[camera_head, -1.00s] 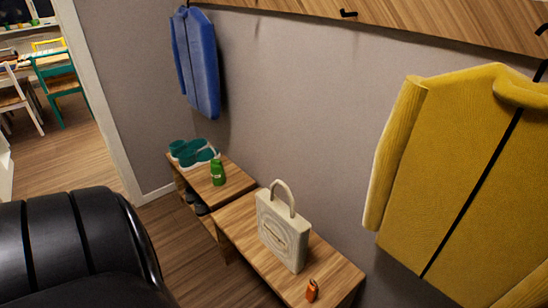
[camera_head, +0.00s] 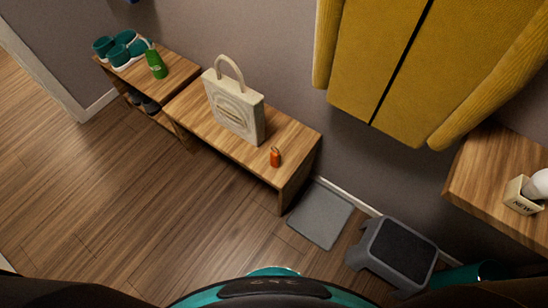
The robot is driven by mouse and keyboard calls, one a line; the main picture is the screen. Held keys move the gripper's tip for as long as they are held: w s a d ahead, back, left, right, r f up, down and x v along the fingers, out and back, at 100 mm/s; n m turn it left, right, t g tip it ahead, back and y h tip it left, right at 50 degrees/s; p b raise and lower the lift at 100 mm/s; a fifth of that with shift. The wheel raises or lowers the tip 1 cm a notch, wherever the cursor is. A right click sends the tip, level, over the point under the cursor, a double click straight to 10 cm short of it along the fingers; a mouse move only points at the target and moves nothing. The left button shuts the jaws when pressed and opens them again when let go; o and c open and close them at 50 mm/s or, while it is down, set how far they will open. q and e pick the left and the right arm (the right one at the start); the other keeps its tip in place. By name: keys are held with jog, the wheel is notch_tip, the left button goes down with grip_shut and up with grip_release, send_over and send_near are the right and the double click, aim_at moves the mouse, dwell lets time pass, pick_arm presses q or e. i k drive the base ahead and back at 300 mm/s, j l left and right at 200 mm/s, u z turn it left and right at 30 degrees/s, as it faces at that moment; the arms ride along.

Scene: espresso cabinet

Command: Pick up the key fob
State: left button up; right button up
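A small orange object with a loop on top, which looks like the key fob (camera_head: 275,157), stands near the front right end of a wooden bench (camera_head: 292,142). A cream handbag (camera_head: 235,105) with an upright handle stands on the same bench, to the left of and behind the orange object, with a gap between them. Neither of my grippers is in view, so nothing shows of their state.
A shoe shelf (camera_head: 183,75) with teal shoes (camera_head: 122,50) and a green bottle-like item (camera_head: 155,62) adjoins the bench. A grey mat (camera_head: 320,213), dark step stool (camera_head: 395,252) and wooden shelf (camera_head: 488,180) are right. The floor before the bench is clear.

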aim_at(275, 156)
jog(key=i+j+z, duration=0.3)
jog(key=j, duration=0.3)
jog(key=i+j+z, duration=0.35)
jog(key=j, duration=0.3)
jog(key=i, duration=0.1)
